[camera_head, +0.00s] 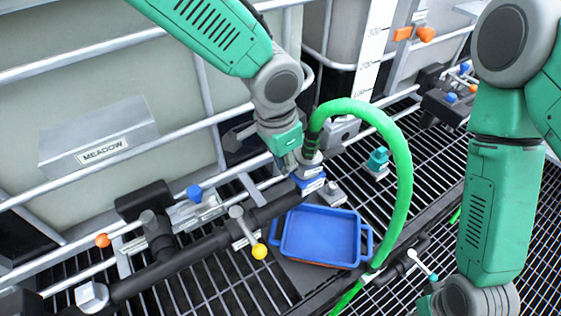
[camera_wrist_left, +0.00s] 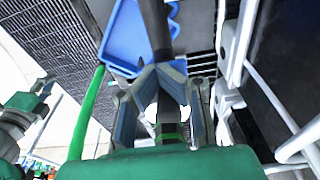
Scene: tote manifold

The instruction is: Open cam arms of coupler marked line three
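A coupler (camera_head: 310,178) with blue label bands stands on the black manifold pipe beside the blue tray, at the end of the green hose (camera_head: 403,165). Its label is too small to read, and I cannot make out its cam arms behind my gripper. My left gripper (camera_head: 291,163) points down at the coupler's left side. In the left wrist view its fingers (camera_wrist_left: 160,75) lean in towards each other; I cannot tell whether they hold anything.
Valves with orange (camera_head: 102,240), blue (camera_head: 194,192) and yellow (camera_head: 259,251) knobs line the pipe to the left. A caged tote marked MEADOW (camera_head: 103,150) stands behind. A teal fitting (camera_head: 378,158) sits right of the hose's base.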

